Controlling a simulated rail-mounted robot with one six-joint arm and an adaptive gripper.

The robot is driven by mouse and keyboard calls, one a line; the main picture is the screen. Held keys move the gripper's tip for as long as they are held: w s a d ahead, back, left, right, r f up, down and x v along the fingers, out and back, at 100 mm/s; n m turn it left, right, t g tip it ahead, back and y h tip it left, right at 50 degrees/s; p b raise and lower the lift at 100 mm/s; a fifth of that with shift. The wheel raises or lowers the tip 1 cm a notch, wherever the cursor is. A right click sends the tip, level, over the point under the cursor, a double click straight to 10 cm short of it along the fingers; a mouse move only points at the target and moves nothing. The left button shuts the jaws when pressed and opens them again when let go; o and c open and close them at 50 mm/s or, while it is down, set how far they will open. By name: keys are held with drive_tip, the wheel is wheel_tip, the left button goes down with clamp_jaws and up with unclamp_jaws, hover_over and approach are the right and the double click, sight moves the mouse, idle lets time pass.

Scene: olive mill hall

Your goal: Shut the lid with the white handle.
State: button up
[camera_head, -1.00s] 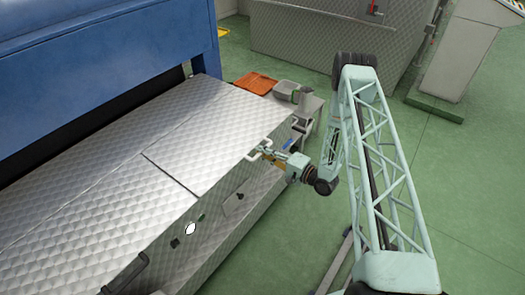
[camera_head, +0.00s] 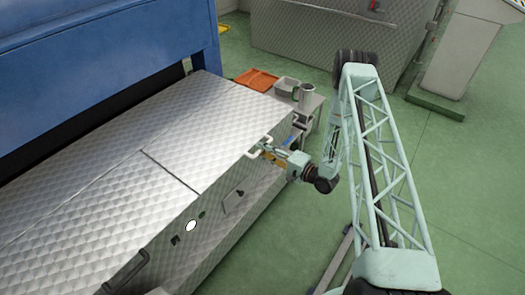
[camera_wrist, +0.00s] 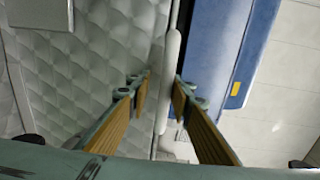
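The lid (camera_head: 205,125) is a quilted steel panel on top of the long steel machine. It lies about level with the neighbouring top panel; I cannot tell whether any small gap remains beneath it. Its white handle (camera_head: 258,145) sits at the front right edge. My gripper (camera_head: 268,151) reaches in from the right, at the handle. In the wrist view the white handle (camera_wrist: 171,75) runs lengthwise between the two fingers of my gripper (camera_wrist: 162,82). The fingers are apart, with a visible gap on the left; contact on the right is unclear.
A blue housing (camera_head: 100,60) stands behind the lid. An orange tray (camera_head: 257,80), a grey bin (camera_head: 287,84) and a mug (camera_head: 305,95) are beyond its right end. A dark handle (camera_head: 125,272) is on the machine's front.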

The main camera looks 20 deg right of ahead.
drive_tip(key=shift+s+f, duration=0.1)
drive_tip(key=v, duration=1.1)
drive_tip(key=shift+s+d, duration=0.25)
drive_tip(key=shift+s, duration=0.05)
drive_tip(key=shift+w+r, duration=0.1)
drive_tip(key=shift+r, duration=0.1)
idle(0.5)
